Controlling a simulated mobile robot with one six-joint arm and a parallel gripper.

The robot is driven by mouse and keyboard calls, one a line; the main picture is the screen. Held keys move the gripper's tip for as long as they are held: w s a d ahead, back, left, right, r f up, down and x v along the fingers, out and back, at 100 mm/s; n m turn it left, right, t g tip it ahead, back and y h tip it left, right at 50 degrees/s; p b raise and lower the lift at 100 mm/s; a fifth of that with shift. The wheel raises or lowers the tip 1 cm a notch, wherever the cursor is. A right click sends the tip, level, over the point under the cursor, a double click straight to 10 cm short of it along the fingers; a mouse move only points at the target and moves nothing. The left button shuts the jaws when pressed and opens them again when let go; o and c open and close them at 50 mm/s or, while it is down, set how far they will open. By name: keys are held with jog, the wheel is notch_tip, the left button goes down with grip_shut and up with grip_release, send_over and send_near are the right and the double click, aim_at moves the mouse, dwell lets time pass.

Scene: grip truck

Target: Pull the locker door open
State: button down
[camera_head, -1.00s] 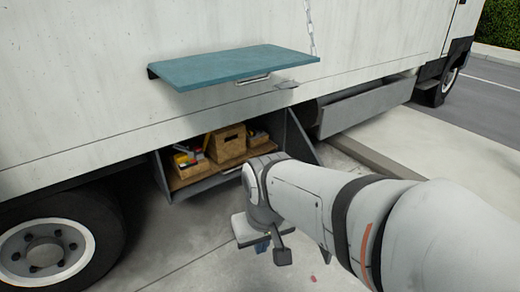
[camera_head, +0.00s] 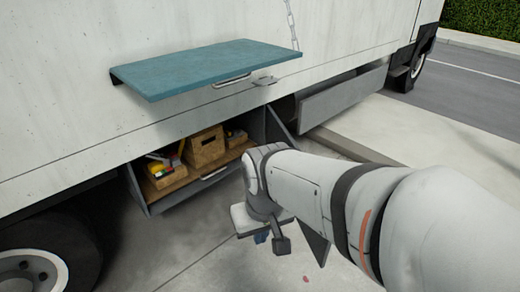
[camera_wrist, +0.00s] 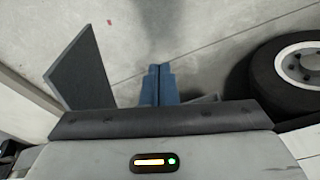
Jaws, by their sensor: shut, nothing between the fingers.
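The locker (camera_head: 140,190) is the open compartment under the truck body. Its dark grey door (camera_head: 315,243) stands swung outward at the locker's right side, partly hidden behind my arm. In the wrist view the door (camera_wrist: 82,72) is a flat grey panel at the left. My gripper (camera_head: 262,237) points down in front of the locker, left of the door in the head view. Its blue fingers (camera_wrist: 160,86) are together and empty, apart from the panel in the wrist picture. Whether any part of my wrist touches the door is hidden.
A teal fold-down shelf (camera_head: 205,68) juts out above. A truck wheel (camera_head: 32,270) stands at left. Open pavement (camera_head: 200,245) lies in front.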

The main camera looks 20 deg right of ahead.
jog(key=shift+d, duration=0.1)
jog(key=w+d+f+n+g+h+b, duration=0.2)
jog(key=w+d+f+n+g+h, duration=0.2)
jog(key=d+f+n+g+h, duration=0.45)
jog(key=w+d+f+n+t+h+b, duration=0.1)
jog(key=w+d+f+n+t+h, duration=0.4)
jog(key=w+f+n+h, duration=0.4)
jog(key=d+b, duration=0.1)
jog(key=d, duration=1.2)
jog(key=shift+d+f+m, duration=0.15)
jog(key=shift+d+m, duration=0.1)
jog(key=shift+m, duration=0.1)
jog(key=shift+h, duration=0.25)
